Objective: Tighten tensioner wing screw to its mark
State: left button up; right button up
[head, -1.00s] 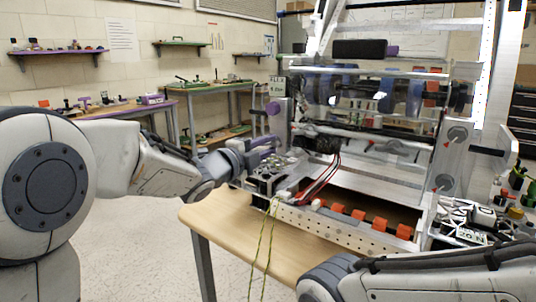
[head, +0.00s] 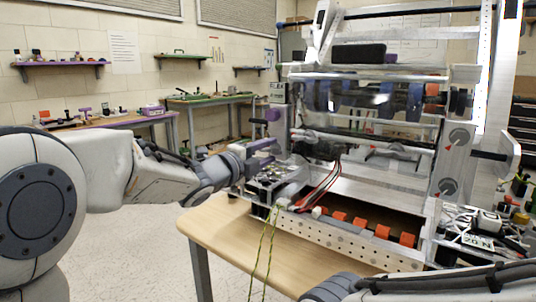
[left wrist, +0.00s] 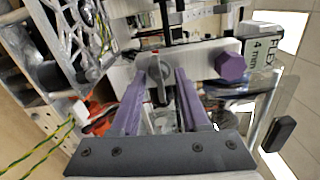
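In the left wrist view the wing screw (left wrist: 158,82) shows as a dark upright wing in front of a round grey disc, with a small red mark above it. It sits on a pale metal side plate (left wrist: 195,62). My left gripper (left wrist: 160,76) has its two purple fingers apart, one on each side of the wing, with gaps visible; I cannot tell whether either fingertip touches it. In the head view my left gripper (head: 264,154) is at the left side of the roller machine (head: 345,215), and hides the screw. My right gripper is out of view.
A purple hexagonal knob (left wrist: 229,66) and a "FLEX 4 mm" sign (left wrist: 262,48) are close right of the fingers. A yellow-green cable (head: 263,240) hangs off the table (head: 225,235). A "20 N" tag (head: 477,241) lies at right.

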pick_arm(q)
jog(key=v, duration=0.7)
jog(key=shift+b, duration=0.45)
jog(key=s+f+n+g+y, duration=0.2)
jog(key=s+f+n+y, duration=0.3)
jog(key=f, duration=0.3)
jog(key=s+f+n+g+y, duration=0.2)
jog(key=s+f+n+g, duration=0.15)
jog(key=f+n, duration=0.4)
jog(key=s+f+n+g+y, duration=0.1)
jog(key=s+f+n+g, duration=0.4)
jog(key=s, duration=0.7)
jog(key=s+f+n+g+y, duration=0.1)
jog(key=s+f+g, duration=0.45)
jog(key=s, duration=0.75)
notch_tip(320, 180, up, 30)
jog(key=t+p, duration=0.1)
jog(key=p, duration=2.9)
jog(key=shift+s+a+f+y+p, duration=0.2)
jog(key=shift+s+f+y+p, duration=0.05)
jog(key=shift+y+p, duration=0.1)
